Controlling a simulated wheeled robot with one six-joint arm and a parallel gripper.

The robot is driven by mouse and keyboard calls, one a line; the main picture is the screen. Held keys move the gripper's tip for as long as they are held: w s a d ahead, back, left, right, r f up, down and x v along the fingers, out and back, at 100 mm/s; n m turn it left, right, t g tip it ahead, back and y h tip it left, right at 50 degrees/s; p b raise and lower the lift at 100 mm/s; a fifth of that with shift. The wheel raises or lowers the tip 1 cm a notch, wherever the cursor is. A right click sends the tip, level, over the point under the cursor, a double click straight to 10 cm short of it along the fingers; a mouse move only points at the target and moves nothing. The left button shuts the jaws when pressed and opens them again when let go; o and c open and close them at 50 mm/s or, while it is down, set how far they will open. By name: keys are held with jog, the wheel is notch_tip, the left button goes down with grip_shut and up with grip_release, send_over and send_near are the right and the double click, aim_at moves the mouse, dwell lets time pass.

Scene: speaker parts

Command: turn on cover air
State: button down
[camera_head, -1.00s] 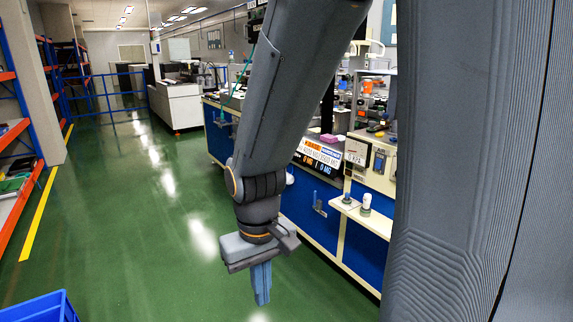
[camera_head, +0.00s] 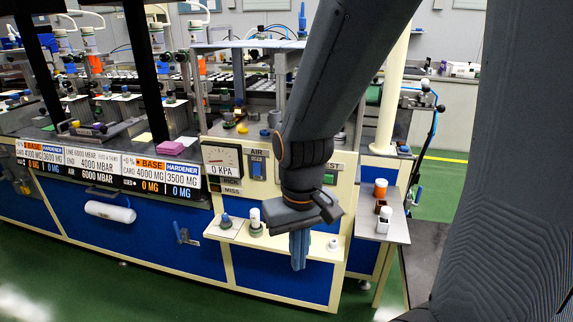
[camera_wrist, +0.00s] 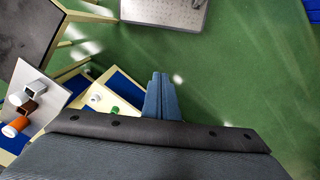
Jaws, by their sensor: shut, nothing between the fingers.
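A control panel (camera_head: 230,182) on the front of the bench carries a blue switch (camera_head: 257,166) under an "AIR" label. My arm hides part of the panel right of the switch. The switch is too small to read its position.
A cream shelf (camera_head: 285,240) under the panel holds small bottles (camera_head: 255,218). A grey side table (camera_head: 395,229) at the right holds an orange-capped jar (camera_head: 380,187) and other containers. Display boards (camera_head: 150,170) hang left of the panel. The green floor in front is clear.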

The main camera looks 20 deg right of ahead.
aim_at(256, 174)
jog(key=w+a+n+t+h+p, duration=0.2)
jog(key=w+a+n+t+h, duration=0.2)
jog(key=w, duration=0.8)
jog(key=w+a+f+n+t+h+p, duration=0.1)
jog(key=w+a+n+t+h+p, duration=0.2)
jog(key=w+t, duration=0.6)
jog(key=shift+w+a+n+h, duration=0.45)
jog(key=shift+w+n+h, duration=0.95)
jog(key=shift+w+n, duration=0.6)
jog(key=shift+w, duration=0.15)
jog(key=p+x, duration=0.1)
jog(key=x, duration=0.5)
jog(key=p+x, duration=0.2)
jog(key=x, duration=0.5)
jog(key=shift+w+d+r, duration=0.15)
jog(key=shift+w, duration=0.25)
